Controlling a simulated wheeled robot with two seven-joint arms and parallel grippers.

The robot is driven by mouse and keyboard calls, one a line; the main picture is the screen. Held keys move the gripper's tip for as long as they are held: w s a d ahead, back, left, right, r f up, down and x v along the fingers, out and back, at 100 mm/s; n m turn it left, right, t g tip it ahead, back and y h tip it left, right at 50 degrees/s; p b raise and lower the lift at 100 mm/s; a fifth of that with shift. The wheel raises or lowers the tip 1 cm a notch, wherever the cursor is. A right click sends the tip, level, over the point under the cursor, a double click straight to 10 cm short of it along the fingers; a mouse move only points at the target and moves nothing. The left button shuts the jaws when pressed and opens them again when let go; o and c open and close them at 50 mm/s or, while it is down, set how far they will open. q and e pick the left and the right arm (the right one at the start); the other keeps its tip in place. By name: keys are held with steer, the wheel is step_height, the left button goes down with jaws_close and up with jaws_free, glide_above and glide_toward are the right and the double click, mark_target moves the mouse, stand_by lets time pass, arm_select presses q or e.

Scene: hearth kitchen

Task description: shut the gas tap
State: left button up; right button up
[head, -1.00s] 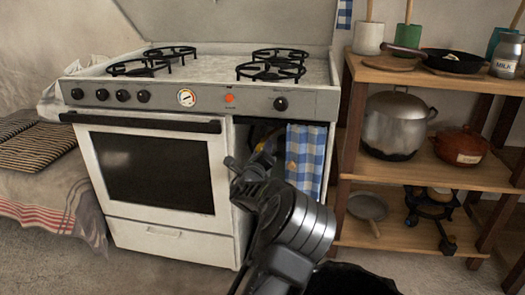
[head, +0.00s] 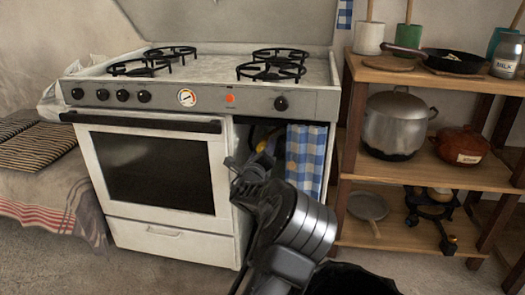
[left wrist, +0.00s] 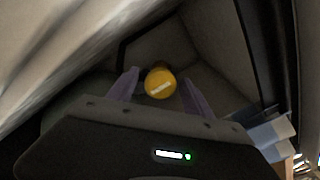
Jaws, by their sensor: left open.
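A round yellow part with a pale bar-shaped mark (left wrist: 160,83), apparently the gas tap, shows in the left wrist view inside the dark cabinet bay. In the head view a bit of yellow (head: 263,146) shows in the bay, mostly hidden by my arm. My left gripper (head: 247,167) is at the bay's opening, right of the oven door. In the left wrist view its two fingers (left wrist: 160,78) are apart, one on each side of the yellow part. I cannot tell whether they touch it. My right gripper is not in view.
The white stove (head: 160,232) stands left of the bay. A blue checked cloth (head: 301,165) hangs at the bay's right side, close to my left arm. A wooden shelf (head: 425,178) with pots stands to the right. Inside the bay, walls are close around the gripper.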

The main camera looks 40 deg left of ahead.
arm_select(q)
steer(key=p+v, duration=0.2)
steer(key=v, duration=0.5)
steer(key=shift+s+p, duration=0.3)
steer(key=shift+s, duration=0.05)
steer(key=shift+d, duration=0.1)
